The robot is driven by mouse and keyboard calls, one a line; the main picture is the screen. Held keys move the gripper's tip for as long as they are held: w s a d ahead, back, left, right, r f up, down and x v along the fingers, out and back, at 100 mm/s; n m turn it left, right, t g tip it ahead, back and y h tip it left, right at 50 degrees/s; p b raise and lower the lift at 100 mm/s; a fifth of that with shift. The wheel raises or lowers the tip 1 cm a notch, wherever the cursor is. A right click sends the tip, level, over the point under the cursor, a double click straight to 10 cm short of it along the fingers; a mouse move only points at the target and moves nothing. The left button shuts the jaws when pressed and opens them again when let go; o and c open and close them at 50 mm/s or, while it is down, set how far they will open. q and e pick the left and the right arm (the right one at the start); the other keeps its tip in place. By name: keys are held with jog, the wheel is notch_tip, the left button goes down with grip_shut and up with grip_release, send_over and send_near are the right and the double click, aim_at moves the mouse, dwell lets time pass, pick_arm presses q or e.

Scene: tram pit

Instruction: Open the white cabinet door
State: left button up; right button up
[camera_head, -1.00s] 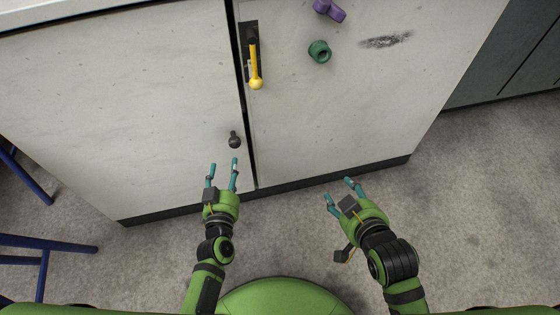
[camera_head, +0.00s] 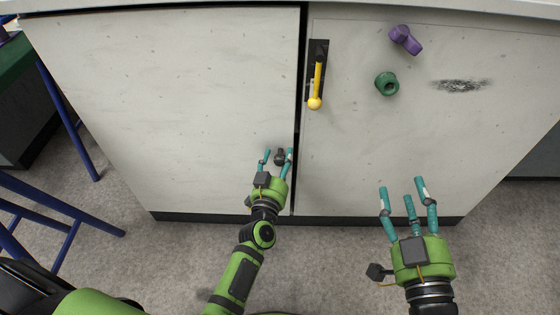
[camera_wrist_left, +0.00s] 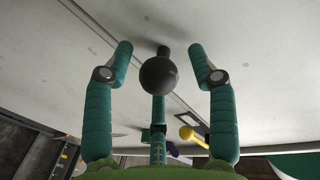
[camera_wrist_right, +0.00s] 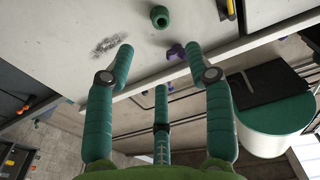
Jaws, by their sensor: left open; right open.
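The white cabinet has a left door (camera_head: 160,100) and a right door (camera_head: 430,140), both shut, with a dark gap between them. A black round knob (camera_head: 279,157) sits low on the left door near the gap. My left gripper (camera_head: 277,156) is open around the knob. In the left wrist view the knob (camera_wrist_left: 158,74) stands between the open fingers, with space on both sides. A yellow lever handle (camera_head: 317,86) hangs down on a black plate on the right door. My right gripper (camera_head: 405,192) is open and empty before the lower right door.
A green knob (camera_head: 386,84) and a purple knob (camera_head: 406,40) are on the right door, beside a dark smudge (camera_head: 462,86). Blue stool legs (camera_head: 62,215) stand at the left. Grey floor (camera_head: 170,255) is clear before the cabinet.

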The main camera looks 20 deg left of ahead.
pick_arm(q)
jog(key=shift+w, duration=0.2)
grip_shut()
